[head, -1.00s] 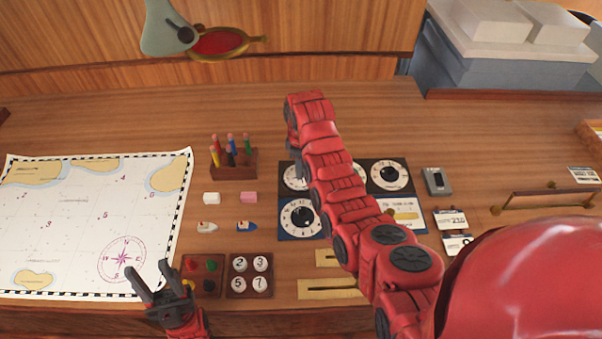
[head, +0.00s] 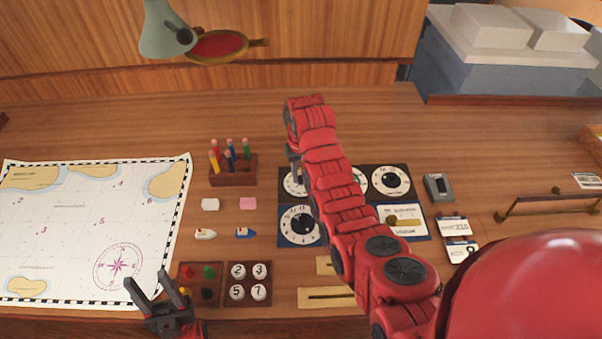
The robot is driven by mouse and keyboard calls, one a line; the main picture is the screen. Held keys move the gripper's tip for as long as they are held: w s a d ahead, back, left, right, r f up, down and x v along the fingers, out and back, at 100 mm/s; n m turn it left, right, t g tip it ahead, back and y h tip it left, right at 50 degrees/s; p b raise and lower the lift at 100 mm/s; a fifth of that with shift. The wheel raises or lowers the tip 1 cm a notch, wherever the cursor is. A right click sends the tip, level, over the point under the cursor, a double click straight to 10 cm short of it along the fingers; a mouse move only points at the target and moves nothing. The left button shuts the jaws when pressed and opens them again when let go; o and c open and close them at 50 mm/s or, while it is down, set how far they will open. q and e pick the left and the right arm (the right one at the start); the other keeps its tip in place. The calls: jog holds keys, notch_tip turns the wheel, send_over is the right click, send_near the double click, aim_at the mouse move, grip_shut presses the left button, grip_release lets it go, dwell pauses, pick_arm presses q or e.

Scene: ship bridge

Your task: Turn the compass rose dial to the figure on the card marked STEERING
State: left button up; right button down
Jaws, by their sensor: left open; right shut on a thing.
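A panel holds several round white dials with dark knobs. The upper-left dial (head: 291,184) is partly covered by my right arm. The upper-right dial (head: 390,181) and the lower-left blue-edged dial (head: 300,226) show more clearly. A further upper dial is almost fully hidden behind the arm. I cannot tell which is the compass rose. My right gripper (head: 294,166) points down at the upper-left dial and is shut, seemingly on its knob, mostly hidden. Two small cards (head: 452,227) (head: 459,252) lie right of the panel; their words are unreadable. My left gripper (head: 158,297) is open and empty.
A chart (head: 70,225) covers the left of the desk. A pen rack (head: 233,172), small blocks, toy boats and a numbered peg tray (head: 249,283) lie between chart and panel. A grey device (head: 438,187) and a wooden rail (head: 545,205) are on the right.

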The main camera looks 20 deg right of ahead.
jog(key=shift+m, duration=2)
jog(key=c, duration=0.7)
grip_release()
jog(key=shift+o, duration=0.2)
notch_tip(320, 180, up, 9)
jog(key=p, duration=0.9)
notch_tip(320, 180, up, 8)
jog(key=b, duration=0.1)
send_over(301, 177)
jog(key=shift+r, duration=0.2)
